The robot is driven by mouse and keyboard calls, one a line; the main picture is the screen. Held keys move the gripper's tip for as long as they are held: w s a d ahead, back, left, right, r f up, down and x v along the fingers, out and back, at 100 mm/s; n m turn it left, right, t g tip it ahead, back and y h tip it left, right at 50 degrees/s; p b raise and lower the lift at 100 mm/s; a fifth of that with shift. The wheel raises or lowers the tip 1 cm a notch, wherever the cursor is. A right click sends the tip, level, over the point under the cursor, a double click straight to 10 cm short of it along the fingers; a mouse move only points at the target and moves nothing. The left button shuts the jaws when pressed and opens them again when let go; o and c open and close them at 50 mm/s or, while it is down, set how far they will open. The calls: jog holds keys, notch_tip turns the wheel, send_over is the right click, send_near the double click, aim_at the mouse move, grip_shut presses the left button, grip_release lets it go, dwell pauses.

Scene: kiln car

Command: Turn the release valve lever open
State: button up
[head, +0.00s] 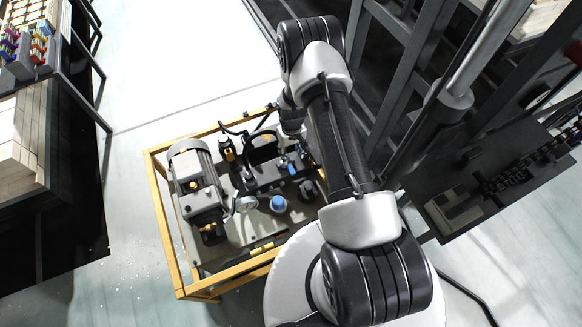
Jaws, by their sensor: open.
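A hydraulic power unit (215,215) in a yellow frame stands on the floor in the head view. It carries a grey motor (195,175), a dark valve block (262,178), a round gauge (245,204) and a blue cap (278,204). A small blue part (292,169) sits at the right of the block. I cannot tell which part is the release valve lever. My gripper (292,124) is dark, small and partly hidden beside my forearm, over the far right side of the unit. It is open. I see nothing held, and contact with the unit cannot be made out.
Black hoses (262,136) arch over the valve block. The yellow frame rail (160,215) surrounds the unit. A dark metal structure (400,90) stands close on the right. A rack with pale blocks (20,150) is at the left. Pale floor (125,200) lies free between rack and unit.

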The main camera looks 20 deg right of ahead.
aim_at(291, 169)
notch_tip(291, 169, down, 11)
jog(key=shift+f+b, duration=0.2)
jog(key=shift+b, duration=1.05)
jog(key=shift+c, duration=0.2)
grip_shut()
